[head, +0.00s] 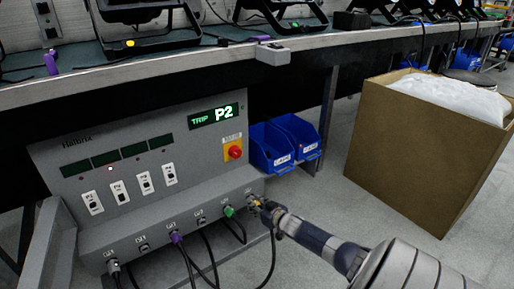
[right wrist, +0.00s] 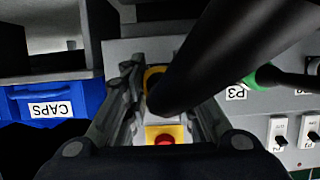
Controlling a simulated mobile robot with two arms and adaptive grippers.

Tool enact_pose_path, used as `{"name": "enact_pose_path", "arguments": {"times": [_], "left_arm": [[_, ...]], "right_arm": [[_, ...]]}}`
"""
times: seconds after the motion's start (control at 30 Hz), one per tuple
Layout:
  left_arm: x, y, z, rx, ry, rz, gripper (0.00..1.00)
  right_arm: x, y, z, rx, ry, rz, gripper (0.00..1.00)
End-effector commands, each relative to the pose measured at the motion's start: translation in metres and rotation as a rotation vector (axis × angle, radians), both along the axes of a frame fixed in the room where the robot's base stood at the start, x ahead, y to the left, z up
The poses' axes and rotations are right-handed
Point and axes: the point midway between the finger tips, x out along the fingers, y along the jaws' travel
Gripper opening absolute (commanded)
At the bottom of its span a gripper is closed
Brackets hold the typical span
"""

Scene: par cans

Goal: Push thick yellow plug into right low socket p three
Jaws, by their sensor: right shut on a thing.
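The yellow plug (head: 254,202) is at the right end of the grey unit's low socket ledge (head: 150,222). My right gripper (head: 262,206) is shut on it, coming from the right. In the right wrist view its yellow body (right wrist: 154,76) shows between my fingers (right wrist: 150,95), with a thick black cable crossing in front. The socket face behind the plug is hidden, so I cannot tell how deep it sits. A label reading P3 (right wrist: 237,93) is beside the green plug (head: 229,212). My left gripper is not in view.
A purple plug (head: 177,238) and a grey plug (head: 113,267) sit further left on the ledge, with black cables hanging below. A red knob (head: 235,152) is above. Blue bins (head: 270,150) and a large brown box (head: 425,150) stand right. The workbench edge (head: 160,70) overhangs the unit.

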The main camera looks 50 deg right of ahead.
Motion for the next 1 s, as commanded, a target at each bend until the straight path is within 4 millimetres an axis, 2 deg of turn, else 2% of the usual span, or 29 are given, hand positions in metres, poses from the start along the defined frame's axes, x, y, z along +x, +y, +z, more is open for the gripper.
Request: {"name": "enact_pose_path", "arguments": {"times": [0.37, 1.0], "left_arm": [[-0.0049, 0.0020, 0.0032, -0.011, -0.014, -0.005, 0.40], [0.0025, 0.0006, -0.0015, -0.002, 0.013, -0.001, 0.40]], "right_arm": [[0.0007, -0.0004, -0.0001, -0.001, 0.000, 0.000, 0.00], [0.0005, -0.0001, -0.0003, -0.001, 0.001, 0.000, 0.00]]}}
